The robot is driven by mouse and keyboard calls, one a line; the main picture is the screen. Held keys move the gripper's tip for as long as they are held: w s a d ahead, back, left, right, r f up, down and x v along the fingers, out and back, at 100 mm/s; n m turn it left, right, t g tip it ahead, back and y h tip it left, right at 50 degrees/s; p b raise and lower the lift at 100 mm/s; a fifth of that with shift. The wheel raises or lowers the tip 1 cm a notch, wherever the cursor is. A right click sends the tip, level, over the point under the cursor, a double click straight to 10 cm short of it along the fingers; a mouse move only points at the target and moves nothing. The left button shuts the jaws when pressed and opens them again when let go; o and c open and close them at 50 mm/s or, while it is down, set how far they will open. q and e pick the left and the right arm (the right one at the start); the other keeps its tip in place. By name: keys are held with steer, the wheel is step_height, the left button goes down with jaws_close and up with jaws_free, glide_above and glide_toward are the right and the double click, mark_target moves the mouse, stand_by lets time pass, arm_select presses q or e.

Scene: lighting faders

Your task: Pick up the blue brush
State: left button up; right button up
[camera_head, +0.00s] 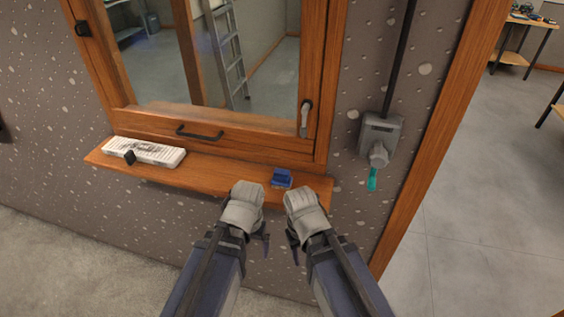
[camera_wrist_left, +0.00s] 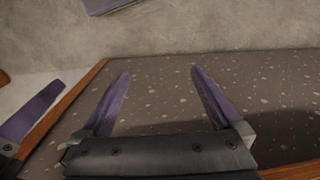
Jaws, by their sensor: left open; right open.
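The blue brush (camera_head: 282,178) is a small dark blue block on the wooden ledge (camera_head: 215,175) under the window, near its right end. My left gripper (camera_head: 265,243) is in front of and below the ledge, a little left of the brush and apart from it. My right gripper (camera_head: 292,243) is close beside it on the right, also below the ledge and apart from the brush. In the left wrist view, the left gripper's purple fingers (camera_wrist_left: 160,77) are spread with nothing between them. The brush is not recognisable in that view.
A white object with dark markings (camera_head: 143,150) lies on the ledge's left part, with a small black item against it. The ledge between it and the brush is clear. A grey wall box (camera_head: 380,133) with a teal-tipped part hangs to the right.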

arm_select(q)
steer(key=w+a+r+n+p, duration=0.1)
steer(key=w+a+r+p, duration=0.1)
steer(key=r+p, duration=0.35)
steer(key=w+a+r+p, duration=0.1)
steer(key=a+r+p, duration=0.1)
steer(key=r+p, duration=0.35)
arm_select(e)
step_height(320, 180, up, 18)
steer(key=p, duration=0.4)
arm_select(q)
step_height(320, 180, up, 8)
steer(key=m+t+h, duration=0.1)
steer(key=t+h, duration=0.1)
steer(key=t, duration=0.2)
glide_above(282, 173)
steer(key=s, duration=0.3)
steer(key=shift+w+a+f+b, duration=0.25)
steer(key=shift+w+f+b, duration=0.3)
steer(key=shift+f+b, duration=0.35)
steer(key=b+x, duration=0.5)
steer(key=shift+w+f, duration=0.15)
steer(key=shift+w, duration=0.3)
arm_select(e)
step_height(282, 173, down, 7)
steer(key=shift+f, duration=0.15)
arm_select(q)
steer(key=c, duration=1.3)
steer(key=shift+c, duration=0.2)
